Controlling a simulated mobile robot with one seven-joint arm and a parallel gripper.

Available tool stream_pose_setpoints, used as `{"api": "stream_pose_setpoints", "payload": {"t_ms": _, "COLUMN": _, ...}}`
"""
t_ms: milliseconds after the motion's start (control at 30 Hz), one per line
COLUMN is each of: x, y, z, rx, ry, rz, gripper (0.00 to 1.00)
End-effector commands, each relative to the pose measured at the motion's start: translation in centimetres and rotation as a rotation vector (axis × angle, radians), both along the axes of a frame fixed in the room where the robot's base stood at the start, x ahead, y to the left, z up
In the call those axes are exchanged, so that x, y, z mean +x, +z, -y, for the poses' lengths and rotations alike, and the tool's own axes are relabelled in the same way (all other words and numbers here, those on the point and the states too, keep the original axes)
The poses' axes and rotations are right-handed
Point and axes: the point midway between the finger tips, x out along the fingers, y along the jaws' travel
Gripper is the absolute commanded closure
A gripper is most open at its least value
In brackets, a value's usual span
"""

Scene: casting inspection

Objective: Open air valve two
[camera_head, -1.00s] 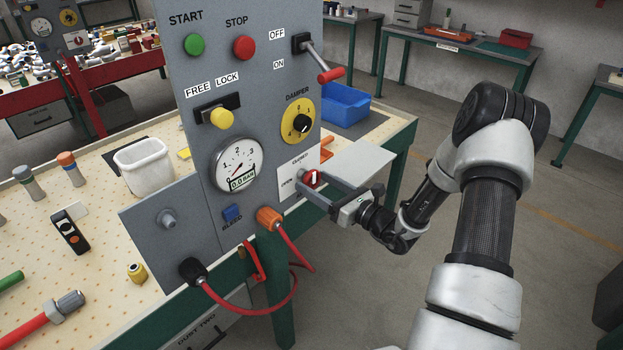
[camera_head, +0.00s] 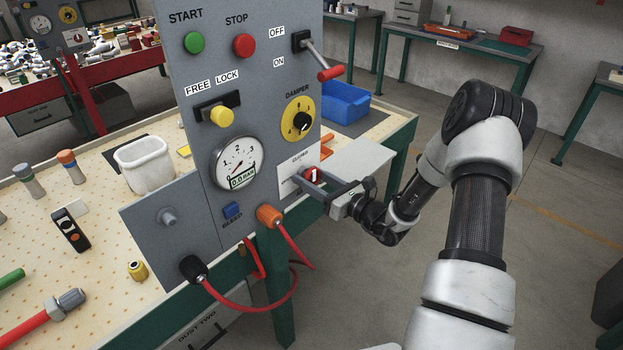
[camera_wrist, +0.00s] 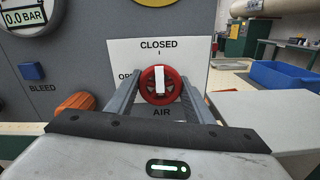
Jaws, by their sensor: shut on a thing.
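The air valve is a round red knob (camera_wrist: 175,91) with a white bar, on a white plate (camera_wrist: 120,56) marked CLOSED above, OPEN at the left and AIR below. In the wrist view the bar is upright, pointing at CLOSED. The knob (camera_head: 313,174) also shows low on the right of the grey panel in the head view. My gripper (camera_wrist: 160,85) is shut on the knob, one finger on each side; it also shows in the head view (camera_head: 309,181). The left finger partly hides the word OPEN. The pressure gauge (camera_head: 237,161) reads 0.0 BAR.
The grey panel (camera_head: 206,140) carries a damper dial (camera_head: 298,119), a blue bleed button (camera_head: 232,211) and an orange hose fitting (camera_head: 269,216) close to my gripper. A red hose (camera_head: 250,309) hangs below. A blue bin (camera_head: 345,102) stands behind. The floor at right is clear.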

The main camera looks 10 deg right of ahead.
Motion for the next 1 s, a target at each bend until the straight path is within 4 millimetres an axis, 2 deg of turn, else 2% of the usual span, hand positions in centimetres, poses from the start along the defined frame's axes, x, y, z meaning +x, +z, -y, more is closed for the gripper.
{"api": "stream_pose_setpoints", "payload": {"t_ms": 367, "x": 0.01, "y": -0.47, "z": 0.05, "rx": -0.154, "ry": 0.001, "rz": 0.111, "gripper": 0.75}}
{"api": "stream_pose_setpoints", "payload": {"t_ms": 1000, "x": 0.08, "y": -0.78, "z": 0.15, "rx": -0.644, "ry": 0.0, "rz": 0.466, "gripper": 0.75}}
